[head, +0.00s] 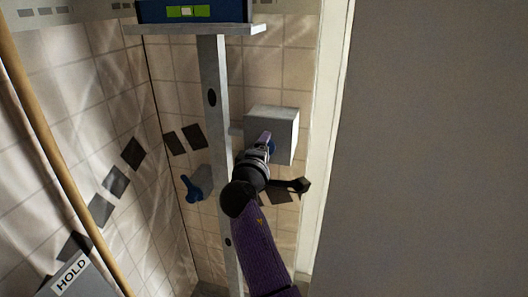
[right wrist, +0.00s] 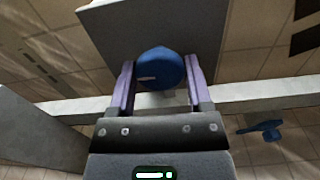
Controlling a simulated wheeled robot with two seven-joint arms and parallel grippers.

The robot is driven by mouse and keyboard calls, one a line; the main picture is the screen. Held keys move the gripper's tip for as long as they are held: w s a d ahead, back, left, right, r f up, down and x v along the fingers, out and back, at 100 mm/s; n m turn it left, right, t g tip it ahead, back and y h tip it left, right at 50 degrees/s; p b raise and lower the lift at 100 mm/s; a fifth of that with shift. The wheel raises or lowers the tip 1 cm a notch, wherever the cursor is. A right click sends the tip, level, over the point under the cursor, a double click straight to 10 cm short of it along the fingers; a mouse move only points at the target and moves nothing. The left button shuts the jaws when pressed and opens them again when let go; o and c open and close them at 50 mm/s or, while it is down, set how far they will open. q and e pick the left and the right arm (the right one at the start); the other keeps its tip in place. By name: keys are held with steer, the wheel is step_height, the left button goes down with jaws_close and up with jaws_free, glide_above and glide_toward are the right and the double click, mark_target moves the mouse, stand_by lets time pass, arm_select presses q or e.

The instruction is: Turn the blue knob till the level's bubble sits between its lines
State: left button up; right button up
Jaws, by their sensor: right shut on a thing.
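The blue knob (head: 271,147) is on the front of a grey box (head: 283,131) on the tiled wall. My right gripper (head: 266,141) is shut on it; the right wrist view shows a purple finger on each side of the rounded blue knob (right wrist: 160,67), which carries a short pale mark. The level (head: 230,11) is a dark blue bar on a grey shelf at the top edge. Its green vial (head: 188,11) shows a pale bubble near the middle, but it is too small to tell how it sits against the lines. My left gripper is out of view.
A grey upright post (head: 217,110) stands under the shelf (head: 150,29). A blue lever (head: 197,188) sits left of the post and a dark lever (head: 298,186) right of my arm. A wooden pole (head: 62,165) and a HOLD sign (head: 72,273) are at left.

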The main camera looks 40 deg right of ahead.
steer(key=o, duration=1.3)
arm_select(q)
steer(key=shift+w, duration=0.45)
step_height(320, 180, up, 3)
steer(key=p, duration=0.3)
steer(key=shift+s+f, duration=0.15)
arm_select(e)
steer(key=v, duration=1)
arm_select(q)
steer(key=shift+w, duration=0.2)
